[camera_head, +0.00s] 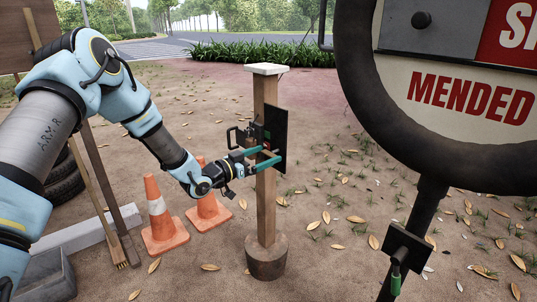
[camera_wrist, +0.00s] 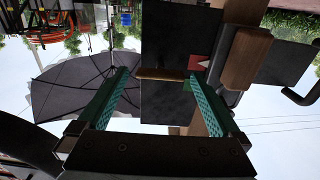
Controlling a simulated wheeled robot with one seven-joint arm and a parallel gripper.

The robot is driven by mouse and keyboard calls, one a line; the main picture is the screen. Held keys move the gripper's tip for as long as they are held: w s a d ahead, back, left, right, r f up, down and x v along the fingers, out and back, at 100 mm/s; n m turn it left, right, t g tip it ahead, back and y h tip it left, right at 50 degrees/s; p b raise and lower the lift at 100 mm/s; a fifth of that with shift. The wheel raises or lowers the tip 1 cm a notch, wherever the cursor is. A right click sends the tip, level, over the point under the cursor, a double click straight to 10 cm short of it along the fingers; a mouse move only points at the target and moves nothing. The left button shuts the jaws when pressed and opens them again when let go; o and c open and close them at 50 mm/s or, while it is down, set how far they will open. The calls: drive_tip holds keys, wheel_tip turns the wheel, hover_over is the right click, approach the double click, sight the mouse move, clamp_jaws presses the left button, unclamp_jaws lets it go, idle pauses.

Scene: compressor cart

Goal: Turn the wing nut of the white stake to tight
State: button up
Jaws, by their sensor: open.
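The white stake is a wooden post with a white cap (camera_head: 266,69), upright in a round base. A dark plate (camera_head: 276,128) is fixed to its upper part, with a black handle at its left. My gripper (camera_head: 264,157) is open at the post, its green fingers level with the lower part of the plate. In the wrist view, the dark plate (camera_wrist: 168,30) fills the middle. A flat brownish bar (camera_wrist: 160,74), perhaps the wing nut, lies between the open fingertips. Contact is unclear. A red and green mark (camera_wrist: 198,63) shows beside it.
Two orange cones (camera_head: 162,215) stand left of the post, near a broom and dark tyres. A large round sign (camera_head: 460,100) on a black pole with a green-handled bracket (camera_head: 405,250) stands at the right. Leaf-strewn ground between post and pole is clear.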

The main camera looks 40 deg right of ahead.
drive_tip(key=shift+d, duration=1.1)
drive_tip(key=shift+s, duration=0.1)
drive_tip(key=c, duration=1.3)
